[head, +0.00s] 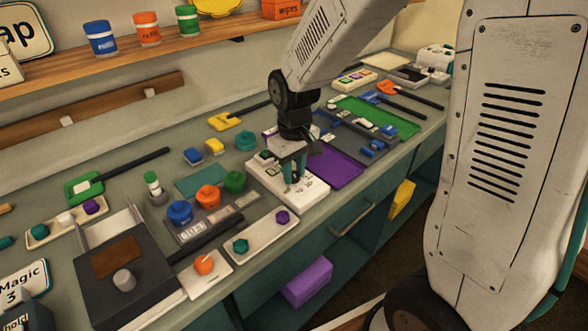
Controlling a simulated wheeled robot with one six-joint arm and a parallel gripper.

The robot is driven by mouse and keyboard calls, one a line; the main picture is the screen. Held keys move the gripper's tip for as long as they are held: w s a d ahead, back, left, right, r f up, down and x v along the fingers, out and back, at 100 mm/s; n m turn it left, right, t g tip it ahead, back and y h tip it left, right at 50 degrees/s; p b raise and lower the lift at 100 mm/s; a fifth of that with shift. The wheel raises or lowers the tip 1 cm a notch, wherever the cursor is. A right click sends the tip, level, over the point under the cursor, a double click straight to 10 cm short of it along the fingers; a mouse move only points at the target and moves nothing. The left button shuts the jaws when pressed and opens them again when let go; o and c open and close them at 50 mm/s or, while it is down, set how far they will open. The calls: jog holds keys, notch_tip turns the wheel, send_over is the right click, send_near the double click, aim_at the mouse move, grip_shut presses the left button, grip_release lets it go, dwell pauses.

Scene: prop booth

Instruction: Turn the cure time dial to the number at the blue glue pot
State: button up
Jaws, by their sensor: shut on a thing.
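A white box with dark printed marks (312,189) lies in the middle of the bench, and I take it to be the cure time dial's unit. My gripper (292,178) points down onto it with its teal fingers shut on the dial knob. The knob is mostly hidden between the fingers, so I cannot tell its setting. The blue glue pot (180,214) stands left of the box on a grey tray (190,237), beside an orange pot (208,198) and a green pot (234,182). Light labels lie before the pots; their numbers are too small to read.
A purple tray (335,168) lies right of the box. A dark grey unit (136,262) stands at front left. Blue, orange and green jars (147,29) stand on the shelf.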

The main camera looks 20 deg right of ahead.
aim_at(294, 174)
jog(key=shift+n, duration=0.6)
jog(key=o, duration=1)
notch_tip(294, 174, up, 8)
jog(key=shift+f, duration=0.1)
